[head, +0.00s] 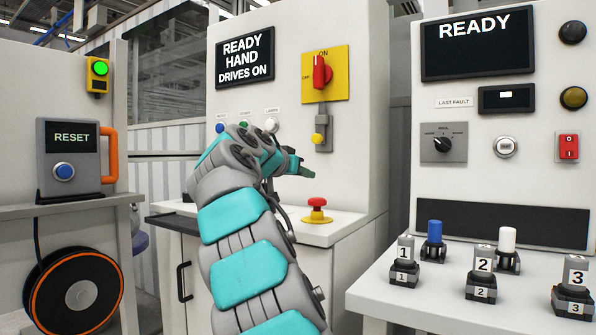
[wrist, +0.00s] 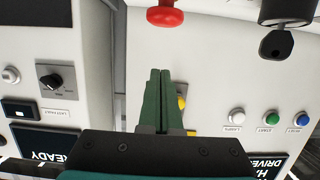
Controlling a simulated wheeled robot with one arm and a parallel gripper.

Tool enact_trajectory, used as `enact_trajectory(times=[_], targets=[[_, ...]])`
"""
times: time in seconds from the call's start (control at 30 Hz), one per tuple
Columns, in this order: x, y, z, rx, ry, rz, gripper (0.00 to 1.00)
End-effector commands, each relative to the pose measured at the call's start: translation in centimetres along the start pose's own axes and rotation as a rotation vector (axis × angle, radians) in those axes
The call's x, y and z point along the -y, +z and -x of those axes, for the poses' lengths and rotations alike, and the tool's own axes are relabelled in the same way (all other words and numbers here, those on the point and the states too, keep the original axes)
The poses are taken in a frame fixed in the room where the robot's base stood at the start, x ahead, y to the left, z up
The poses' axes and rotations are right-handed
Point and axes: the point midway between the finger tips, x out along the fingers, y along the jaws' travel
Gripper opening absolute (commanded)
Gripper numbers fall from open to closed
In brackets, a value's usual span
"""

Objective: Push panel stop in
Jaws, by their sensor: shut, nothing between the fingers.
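The panel stop is a red mushroom button (head: 316,203) on a yellow collar, standing on the ledge of the middle cabinet in the head view. In the wrist view its red cap (wrist: 165,14) shows at the top edge, ahead of the fingertips and apart from them. My gripper (head: 309,170) is above and slightly left of the button in the head view. In the wrist view its two green fingers (wrist: 160,72) are together with nothing between them. Whether the button is pressed or raised is hard to tell; the cap appears raised.
The middle cabinet has a red rotary switch (head: 321,72) on a yellow plate and a display (head: 244,58) reading "READY HAND DRIVES ON". A reset box (head: 69,158) stands left. The right table (head: 400,295) holds several numbered blocks. In the wrist view a dark cylindrical part (wrist: 284,12) is at top right.

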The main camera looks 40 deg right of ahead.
Motion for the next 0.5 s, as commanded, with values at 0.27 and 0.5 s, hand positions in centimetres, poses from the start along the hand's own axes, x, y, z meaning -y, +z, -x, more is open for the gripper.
enact_trajectory(times=[0.27,0.5], targets=[[0.0,0.0,-3.9,0.000,0.001,0.000,0.00],[0.0,1.6,-4.1,0.002,0.004,0.005,0.00]])
